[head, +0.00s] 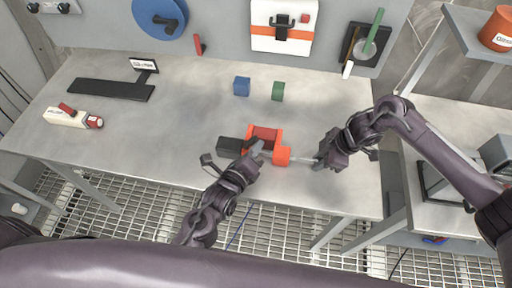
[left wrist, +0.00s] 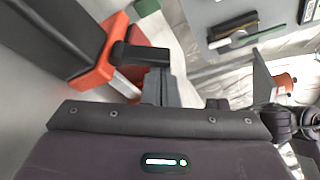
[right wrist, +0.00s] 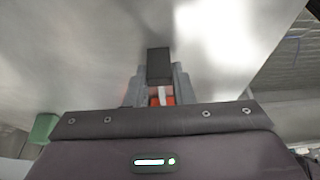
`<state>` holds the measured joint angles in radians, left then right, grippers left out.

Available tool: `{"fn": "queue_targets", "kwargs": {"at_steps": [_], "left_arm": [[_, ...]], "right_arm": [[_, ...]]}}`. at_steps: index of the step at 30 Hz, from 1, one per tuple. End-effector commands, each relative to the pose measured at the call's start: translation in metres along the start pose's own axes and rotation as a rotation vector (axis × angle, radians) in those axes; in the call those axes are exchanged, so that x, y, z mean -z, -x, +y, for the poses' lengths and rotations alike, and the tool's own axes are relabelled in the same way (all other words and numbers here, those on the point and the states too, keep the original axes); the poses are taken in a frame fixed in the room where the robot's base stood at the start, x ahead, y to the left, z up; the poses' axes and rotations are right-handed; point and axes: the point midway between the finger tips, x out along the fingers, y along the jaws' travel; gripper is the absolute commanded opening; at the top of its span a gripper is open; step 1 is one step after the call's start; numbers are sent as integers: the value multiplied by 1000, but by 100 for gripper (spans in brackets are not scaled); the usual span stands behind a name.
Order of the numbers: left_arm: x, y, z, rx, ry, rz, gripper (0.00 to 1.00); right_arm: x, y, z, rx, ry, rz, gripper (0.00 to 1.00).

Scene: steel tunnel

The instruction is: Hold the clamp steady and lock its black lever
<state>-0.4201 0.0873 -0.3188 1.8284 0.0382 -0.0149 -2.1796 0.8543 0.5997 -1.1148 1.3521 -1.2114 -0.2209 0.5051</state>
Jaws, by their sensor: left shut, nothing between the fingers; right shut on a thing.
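The orange clamp (head: 282,156) lies near the front edge of the grey bench, with a dark block (head: 230,145) at its left. It also shows in the left wrist view (left wrist: 92,75), where the black lever (left wrist: 140,54) sticks out of it. My left gripper (head: 257,149) is shut and empty, its fingertips close against the lever; I cannot tell whether they touch. My right gripper (head: 318,161) is shut on the clamp at its right end, by the pale bar. In the right wrist view a black piece (right wrist: 158,64) shows at its fingertips. The fingers hide part of the clamp.
A blue cube (head: 242,86) and a green cube (head: 278,91) stand behind the clamp. A keyboard-like black tray (head: 108,91) and a red-and-white tool (head: 72,117) lie at the left. A shelf unit (head: 462,50) stands at the right.

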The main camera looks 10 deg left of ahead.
Motion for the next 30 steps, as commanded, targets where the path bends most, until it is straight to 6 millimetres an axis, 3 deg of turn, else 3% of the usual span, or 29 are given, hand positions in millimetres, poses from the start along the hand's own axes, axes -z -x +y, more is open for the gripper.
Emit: {"fn": "queue_targets", "kwargs": {"at_steps": [17,30], "left_arm": [[-7,2,-1,46,126,-2,0],[-23,7,0,169,479,-2,0]], "right_arm": [[0,0,0,0,-1,0,0],[0,0,0,1,0,-1,0]]}}
